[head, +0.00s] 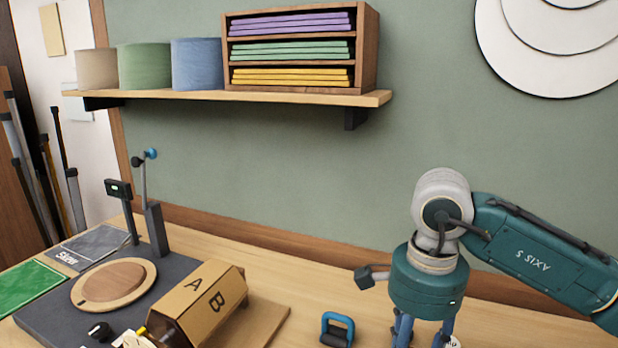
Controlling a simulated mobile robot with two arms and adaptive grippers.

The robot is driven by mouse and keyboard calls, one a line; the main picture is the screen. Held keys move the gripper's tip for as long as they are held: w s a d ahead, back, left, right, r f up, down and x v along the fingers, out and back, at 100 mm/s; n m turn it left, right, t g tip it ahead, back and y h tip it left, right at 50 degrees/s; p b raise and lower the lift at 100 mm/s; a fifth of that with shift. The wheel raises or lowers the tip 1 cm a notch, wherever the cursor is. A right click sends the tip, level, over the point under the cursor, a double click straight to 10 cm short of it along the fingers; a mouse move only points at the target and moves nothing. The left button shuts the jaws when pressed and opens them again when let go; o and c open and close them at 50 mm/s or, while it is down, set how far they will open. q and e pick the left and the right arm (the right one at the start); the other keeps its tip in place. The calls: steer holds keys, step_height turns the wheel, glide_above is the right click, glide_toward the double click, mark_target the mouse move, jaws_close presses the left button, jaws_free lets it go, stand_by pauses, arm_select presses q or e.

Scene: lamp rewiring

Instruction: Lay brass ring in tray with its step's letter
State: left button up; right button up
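I cannot make out a brass ring in the head view. A tan box (203,302) with the letters A and B on its top stands at the lower centre-left; its lower part is cut off by the frame. I cannot tell whether it is a tray. My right gripper (424,335) points down at the bottom edge, right of the box and apart from it. Its blue fingers are cut off by the frame, so their tips and anything between them are hidden. My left gripper is out of view.
A dark board (186,268) carries a round wooden disc (113,283) and an upright post (156,228). A green mat (27,285) lies at left. A blue-handled block (337,330) sits between box and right gripper. A shelf (150,94) hangs above. The bench behind is clear.

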steer(key=s+d+f+n, duration=0.1)
steer(key=s+f+n, duration=0.1)
steer(key=n, duration=0.3)
steer(key=s+d+f+n, duration=0.1)
steer(key=s+f+n, duration=0.2)
steer(key=s+n, duration=0.1)
steer(key=s+d+f+n, duration=0.1)
steer(key=s+f+n, duration=0.2)
steer(key=n, duration=0.2)
steer(key=shift+d+f+n, duration=0.1)
steer(key=shift+f+n, duration=0.05)
steer(key=shift+n, duration=0.15)
